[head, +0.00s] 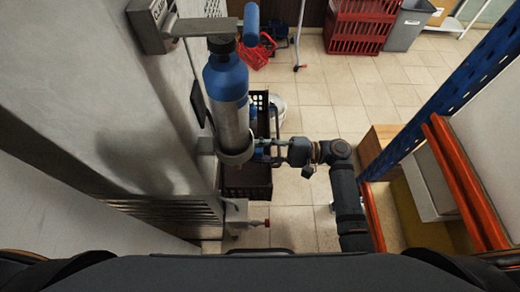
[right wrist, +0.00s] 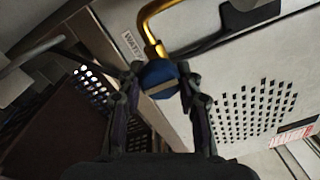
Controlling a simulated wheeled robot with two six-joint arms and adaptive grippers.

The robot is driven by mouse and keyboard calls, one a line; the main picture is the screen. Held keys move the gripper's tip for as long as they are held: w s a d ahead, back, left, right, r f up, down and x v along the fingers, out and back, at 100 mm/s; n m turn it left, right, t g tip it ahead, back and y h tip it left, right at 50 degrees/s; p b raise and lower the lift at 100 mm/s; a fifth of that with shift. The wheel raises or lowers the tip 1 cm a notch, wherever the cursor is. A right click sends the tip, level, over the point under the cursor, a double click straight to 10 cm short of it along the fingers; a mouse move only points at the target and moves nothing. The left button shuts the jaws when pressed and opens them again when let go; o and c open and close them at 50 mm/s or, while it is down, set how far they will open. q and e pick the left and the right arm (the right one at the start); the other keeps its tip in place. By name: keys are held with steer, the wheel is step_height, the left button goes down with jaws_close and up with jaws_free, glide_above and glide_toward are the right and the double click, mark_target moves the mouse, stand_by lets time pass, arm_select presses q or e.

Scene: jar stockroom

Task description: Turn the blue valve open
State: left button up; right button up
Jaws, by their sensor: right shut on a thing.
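The blue valve (right wrist: 158,73) is a round blue knob with a pale bar across its face, at the centre of the right wrist view. A bent brass pipe (right wrist: 149,24) runs up from it beside a "WATER" label. My right gripper (right wrist: 161,82) has a finger on each side of the knob and is shut on it. In the head view my right gripper (head: 268,151) reaches left towards the wall, behind a grey cylinder with a blue top (head: 226,78); I cannot make out the valve there. My left gripper is not in view.
A lever with a blue grip (head: 251,23) juts from the wall above the cylinder. A dark crate (head: 247,191) stands below my gripper. A red knob (head: 266,222) sits on the lower wall. Orange and blue shelving (head: 468,185) flanks the right. Tiled floor between is open.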

steer(key=o, duration=1.2)
steer(key=d, duration=1.2)
steer(key=shift+s+f, duration=0.15)
steer(key=shift+f, duration=0.1)
